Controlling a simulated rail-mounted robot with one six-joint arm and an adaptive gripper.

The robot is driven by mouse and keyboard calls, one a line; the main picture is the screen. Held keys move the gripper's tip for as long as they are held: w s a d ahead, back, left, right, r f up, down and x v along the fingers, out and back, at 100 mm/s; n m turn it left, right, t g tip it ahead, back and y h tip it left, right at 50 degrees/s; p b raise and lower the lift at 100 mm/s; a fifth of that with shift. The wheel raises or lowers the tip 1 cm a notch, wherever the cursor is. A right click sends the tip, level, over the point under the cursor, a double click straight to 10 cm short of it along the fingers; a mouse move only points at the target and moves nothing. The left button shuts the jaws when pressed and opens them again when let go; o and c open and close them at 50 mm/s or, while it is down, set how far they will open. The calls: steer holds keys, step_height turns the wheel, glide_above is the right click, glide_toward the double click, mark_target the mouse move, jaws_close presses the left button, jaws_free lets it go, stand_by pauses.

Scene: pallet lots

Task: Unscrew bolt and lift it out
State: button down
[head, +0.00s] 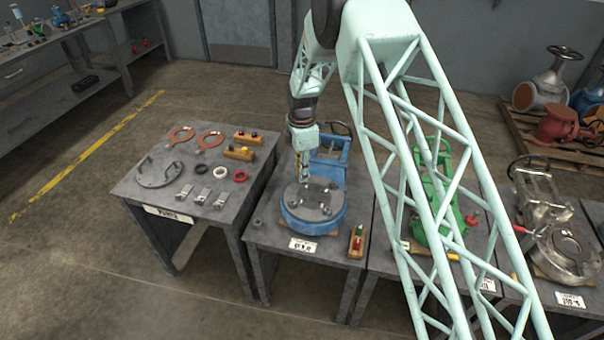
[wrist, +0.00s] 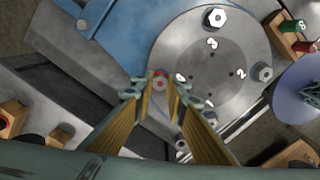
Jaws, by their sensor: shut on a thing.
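A blue valve body (head: 318,222) with a grey round cover (head: 313,200) stands on the middle bench. Several hex bolts sit around the cover's rim, among them one at the top (wrist: 215,17) and one at the right (wrist: 262,72) in the wrist view. My gripper (head: 303,188) points down over the cover's far left edge. In the wrist view my gripper (wrist: 159,82) has its two fingers closed in around a bolt (wrist: 160,78) at the cover's left rim. The fingers partly hide this bolt, and I cannot tell how far it is raised. Numbers are marked on the cover.
The left bench (head: 134,189) holds rings, gaskets and small blocks. A wooden holder (head: 357,241) with red and green pieces stands right of the blue valve. A green valve (head: 432,215) and a bare metal valve (head: 567,255) stand farther right.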

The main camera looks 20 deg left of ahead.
steer(key=shift+w+r+n, duration=0.2)
steer(key=shift+w+n, duration=0.1)
steer(key=c, duration=2.6)
jaws_free()
steer(key=shift+d, duration=0.1)
steer(key=shift+c, duration=0.2)
steer(key=shift+o, duration=0.4)
steer(key=shift+f, duration=0.1)
steer(key=shift+s, duration=0.15)
steer(key=shift+r+p, duration=1.35)
steer(key=shift+r, duration=2.1)
steer(key=shift+r, duration=0.1)
